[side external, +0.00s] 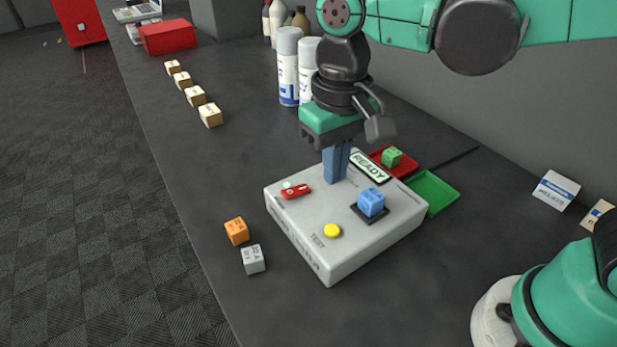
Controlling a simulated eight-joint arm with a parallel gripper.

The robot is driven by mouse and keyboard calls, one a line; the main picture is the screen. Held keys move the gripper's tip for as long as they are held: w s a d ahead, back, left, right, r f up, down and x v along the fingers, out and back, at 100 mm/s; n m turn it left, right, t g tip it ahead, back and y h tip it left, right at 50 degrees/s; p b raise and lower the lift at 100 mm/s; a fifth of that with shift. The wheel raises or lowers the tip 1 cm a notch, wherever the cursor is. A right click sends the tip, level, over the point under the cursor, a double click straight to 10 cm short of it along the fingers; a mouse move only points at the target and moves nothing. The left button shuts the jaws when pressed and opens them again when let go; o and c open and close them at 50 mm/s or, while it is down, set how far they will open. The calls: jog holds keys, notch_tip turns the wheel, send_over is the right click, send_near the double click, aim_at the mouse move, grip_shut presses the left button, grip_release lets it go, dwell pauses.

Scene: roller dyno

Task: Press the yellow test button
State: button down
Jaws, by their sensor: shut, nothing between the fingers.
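The yellow test button (332,230) is a small round knob on top of a light grey box (290,232), near the box's front edge beside the word TEST. My gripper (335,180) is shut and empty, with its blue fingers pointing down over the back part of the box top. It is behind the button in the picture, beside the READY label (370,167). I cannot tell whether the fingertips touch the box. A blue cube (371,201) sits on a dark pad on the box, right of the button. A red switch (296,191) lies at the box's left.
An orange cube (236,231) and a grey cube (253,259) stand left of the box. A red tray (405,168) with a green cube (391,157) and an empty green tray (440,191) lie behind it. Spray cans (288,70) stand farther back. The front table area is clear.

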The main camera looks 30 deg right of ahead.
aim_at(330, 223)
notch_tip(330, 223, down, 8)
jog(key=shift+f, duration=0.1)
dwell(0.4)
jog(key=shift+f, duration=0.9)
jog(key=shift+r, duration=0.1)
jog(key=shift+w+r, duration=0.1)
jog(key=shift+r, duration=4.15)
jog(key=d+t, duration=0.7)
jog(key=d, duration=0.5)
jog(key=shift+s+d+r, duration=0.15)
jog(key=shift+s+r, duration=0.05)
jog(key=shift+s, duration=0.25)
